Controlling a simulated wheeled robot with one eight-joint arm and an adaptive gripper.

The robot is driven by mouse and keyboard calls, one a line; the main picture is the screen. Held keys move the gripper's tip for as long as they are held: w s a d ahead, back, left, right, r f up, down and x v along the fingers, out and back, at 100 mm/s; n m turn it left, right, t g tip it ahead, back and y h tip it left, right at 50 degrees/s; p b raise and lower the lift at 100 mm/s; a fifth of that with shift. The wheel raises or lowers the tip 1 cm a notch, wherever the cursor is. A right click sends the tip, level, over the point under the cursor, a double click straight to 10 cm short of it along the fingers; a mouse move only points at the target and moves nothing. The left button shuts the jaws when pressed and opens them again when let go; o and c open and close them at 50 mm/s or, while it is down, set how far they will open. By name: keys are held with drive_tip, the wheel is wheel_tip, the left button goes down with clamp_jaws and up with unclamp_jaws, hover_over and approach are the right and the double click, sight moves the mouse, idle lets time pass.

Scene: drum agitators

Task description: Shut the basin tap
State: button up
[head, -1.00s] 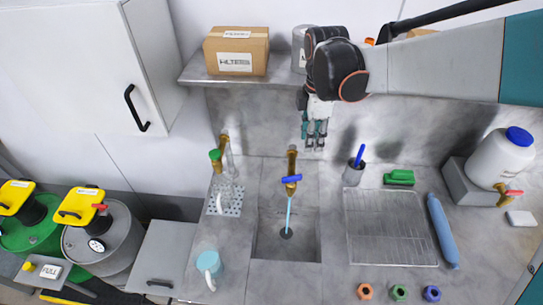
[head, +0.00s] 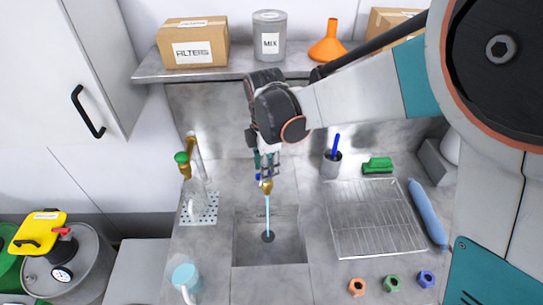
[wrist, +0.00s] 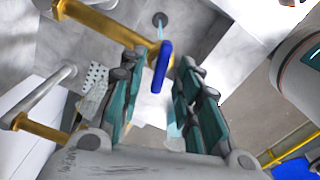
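The basin tap (head: 266,187) is brass with a blue lever handle, and a blue stream of water (head: 268,215) runs from it into the grey basin (head: 288,248). My gripper (head: 265,165) is above and behind the spout, covering much of the tap in the head view. In the wrist view the blue handle (wrist: 162,67) lies in the gap between the teal fingers, near the fingertips. The fingers are open, with visible space on both sides of the handle. I cannot tell whether either finger touches it.
A green-knobbed brass tap (head: 183,165) and glassware stand left of the basin. The shelf (head: 235,66) overhangs behind.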

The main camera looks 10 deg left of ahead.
drive_tip(key=shift+f, duration=0.5)
clamp_jaws()
